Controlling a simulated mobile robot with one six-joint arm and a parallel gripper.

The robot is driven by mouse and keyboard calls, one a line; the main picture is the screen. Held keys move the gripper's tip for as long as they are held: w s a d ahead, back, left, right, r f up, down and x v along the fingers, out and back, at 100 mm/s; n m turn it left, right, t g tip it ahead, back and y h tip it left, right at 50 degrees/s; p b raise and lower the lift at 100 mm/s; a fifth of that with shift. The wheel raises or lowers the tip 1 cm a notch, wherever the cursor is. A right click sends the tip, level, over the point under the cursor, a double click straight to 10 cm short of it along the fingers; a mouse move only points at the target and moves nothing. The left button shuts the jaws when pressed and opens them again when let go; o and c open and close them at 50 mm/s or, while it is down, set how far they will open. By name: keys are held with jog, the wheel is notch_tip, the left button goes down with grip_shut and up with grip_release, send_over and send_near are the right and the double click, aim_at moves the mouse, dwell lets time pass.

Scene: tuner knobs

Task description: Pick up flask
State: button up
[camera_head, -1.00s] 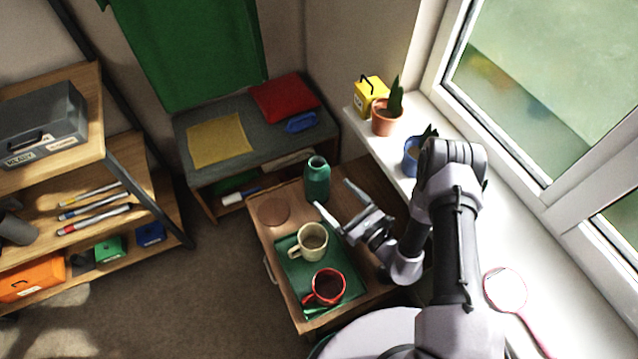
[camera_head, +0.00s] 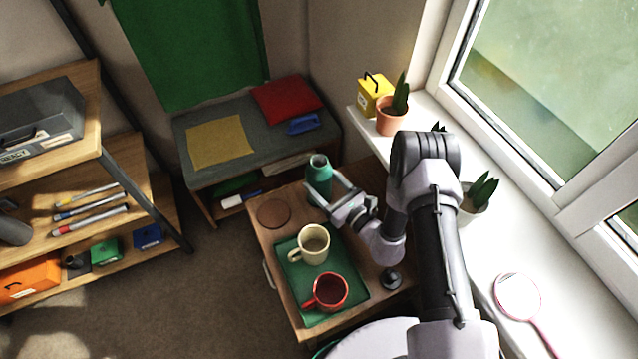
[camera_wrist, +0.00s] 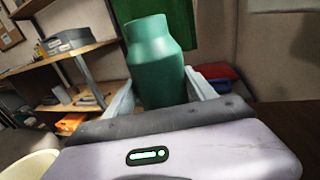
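The flask (camera_head: 319,174) is a green, bottle-shaped vessel standing upright at the back of the small wooden table. It fills the middle of the wrist view (camera_wrist: 156,62), with its lower part hidden behind my gripper's body. My gripper (camera_head: 327,183) is at the flask, with one finger on each side of it. In the wrist view the fingers flank the flask closely; firm contact cannot be made out, and they look open around it.
A green tray (camera_head: 342,293) on the table holds a cream mug (camera_head: 313,246) and a red mug (camera_head: 328,291). A round brown coaster (camera_head: 274,211) lies left of the flask. The windowsill (camera_head: 462,262) with potted plants runs along the right, close to my arm.

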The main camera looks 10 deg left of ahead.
grip_shut()
jog(key=shift+r, duration=0.1)
